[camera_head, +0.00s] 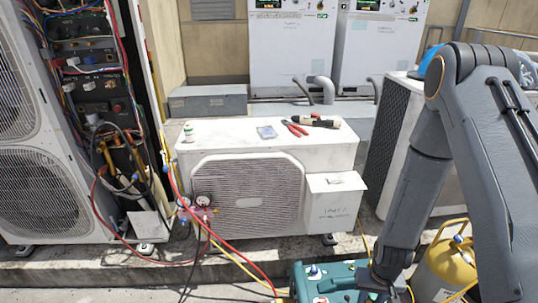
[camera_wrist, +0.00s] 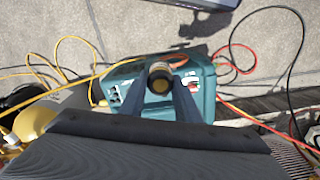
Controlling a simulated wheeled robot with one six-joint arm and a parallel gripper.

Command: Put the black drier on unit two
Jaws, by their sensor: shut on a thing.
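My gripper (camera_wrist: 161,86) is shut on a dark cylinder with a brass-coloured end, apparently the black drier (camera_wrist: 160,74). It is held above the teal machine (camera_wrist: 125,84). In the head view my gripper (camera_head: 376,283) is low at the bottom right, over the teal machine's right side; the held piece is hard to make out there. The white condenser in the middle (camera_head: 272,142) has a box on its right side with handwriting that looks like a unit label, too small to read surely. My gripper is in front of and below this condenser's top.
On the condenser's top are a small bottle (camera_head: 189,132), a flat packet (camera_head: 266,132), red pliers (camera_head: 294,128) and a black-and-tan tool (camera_head: 316,121). The top's front left is clear. Gauges (camera_head: 204,201) with hoses hang in front. A yellow cylinder (camera_head: 446,268) stands right.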

